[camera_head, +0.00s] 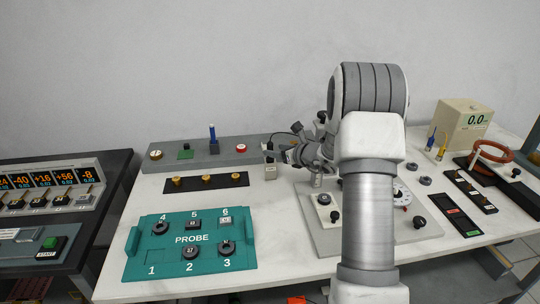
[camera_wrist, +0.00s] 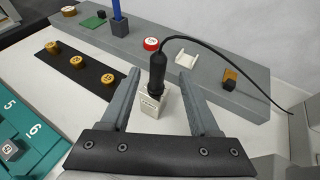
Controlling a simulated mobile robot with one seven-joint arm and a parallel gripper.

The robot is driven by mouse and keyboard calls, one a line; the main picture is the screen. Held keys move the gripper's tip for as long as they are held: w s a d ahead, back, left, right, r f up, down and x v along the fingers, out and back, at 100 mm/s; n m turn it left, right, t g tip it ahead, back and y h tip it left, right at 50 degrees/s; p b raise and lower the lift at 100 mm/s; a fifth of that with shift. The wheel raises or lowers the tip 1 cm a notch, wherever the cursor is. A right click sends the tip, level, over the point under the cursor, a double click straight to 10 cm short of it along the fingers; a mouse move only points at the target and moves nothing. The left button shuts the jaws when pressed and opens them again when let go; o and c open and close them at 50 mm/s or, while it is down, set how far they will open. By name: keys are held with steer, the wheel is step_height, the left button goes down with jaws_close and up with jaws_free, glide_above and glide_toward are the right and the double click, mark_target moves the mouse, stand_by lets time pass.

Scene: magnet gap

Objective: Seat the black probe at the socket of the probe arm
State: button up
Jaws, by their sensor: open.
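The black probe (camera_wrist: 157,73) stands upright in the wrist view, with a black cable running from its top to the right. Its lower end meets a small white labelled block (camera_wrist: 150,104); I cannot tell whether it is seated in it. My gripper (camera_wrist: 160,76) is open, with one finger on each side of the probe and gaps visible. I cannot clearly identify the probe arm's socket; my arm hides part of the bench.
A grey ledge (camera_wrist: 222,103) behind holds a white bracket (camera_wrist: 188,58), a red-topped disc (camera_wrist: 151,44) and a blue rod (camera_wrist: 117,12). A teal PROBE tray (camera_head: 140,263) lies front left. A black strip (camera_head: 222,179) with brass pieces lies nearby.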

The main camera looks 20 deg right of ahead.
steer(key=x, duration=0.7)
steer(key=shift+a, duration=0.2)
steer(key=shift+c, duration=0.2)
jaws_close()
